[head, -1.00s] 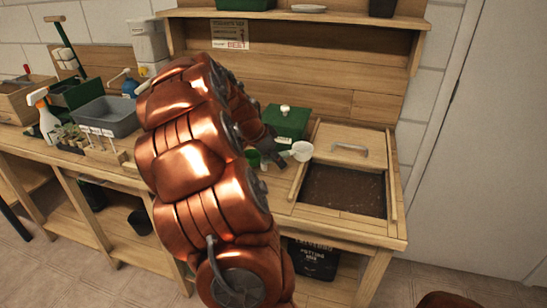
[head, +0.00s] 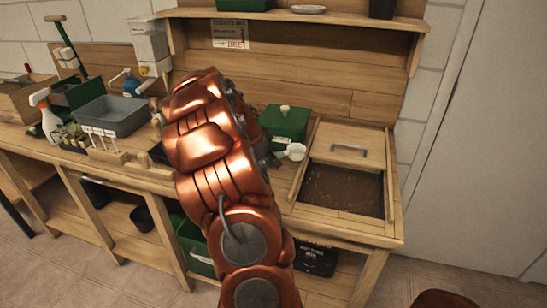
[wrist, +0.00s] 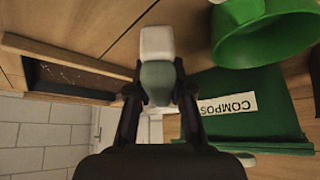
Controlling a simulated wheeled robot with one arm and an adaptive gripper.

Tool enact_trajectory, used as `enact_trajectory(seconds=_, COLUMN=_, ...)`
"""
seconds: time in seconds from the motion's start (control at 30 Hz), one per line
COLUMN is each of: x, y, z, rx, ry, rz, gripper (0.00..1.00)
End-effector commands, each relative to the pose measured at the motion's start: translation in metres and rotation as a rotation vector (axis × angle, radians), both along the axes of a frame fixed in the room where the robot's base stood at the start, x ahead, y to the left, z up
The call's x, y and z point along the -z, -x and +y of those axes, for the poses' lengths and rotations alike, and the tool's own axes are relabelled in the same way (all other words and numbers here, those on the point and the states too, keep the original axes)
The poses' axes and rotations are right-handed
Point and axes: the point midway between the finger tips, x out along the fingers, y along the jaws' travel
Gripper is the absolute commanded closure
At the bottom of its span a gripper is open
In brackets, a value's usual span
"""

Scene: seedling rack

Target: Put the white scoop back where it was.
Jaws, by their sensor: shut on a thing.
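The white scoop (head: 296,151) shows in the head view just in front of the green lidded box (head: 285,123) and left of the soil bin. In the wrist view the scoop's white end (wrist: 156,43) points away from me, with a grey-green part (wrist: 157,82) between my fingers. My gripper (wrist: 158,90) is shut on the scoop. In the head view my arm hides most of the gripper. The box shows in the wrist view with a COMPOST label (wrist: 228,104). I cannot tell whether the scoop touches anything below.
A soil bin (head: 342,190) with a sliding wooden lid (head: 347,145) is at the bench's right end. A green round container (wrist: 262,32) is close by in the wrist view. A grey tub (head: 112,117) and spray bottle (head: 47,117) stand left. A shelf (head: 300,17) hangs above.

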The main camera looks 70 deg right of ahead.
Motion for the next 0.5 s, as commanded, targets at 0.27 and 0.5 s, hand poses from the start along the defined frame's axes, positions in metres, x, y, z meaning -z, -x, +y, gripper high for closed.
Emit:
enact_trajectory(seconds=0.27, x=0.0011, y=-0.0005, z=-0.0003, rx=-0.001, ry=0.003, rz=-0.002, gripper=1.0)
enact_trajectory(seconds=0.5, x=0.0051, y=-0.0005, z=-0.0004, rx=-0.001, ry=0.003, rz=-0.002, gripper=1.0)
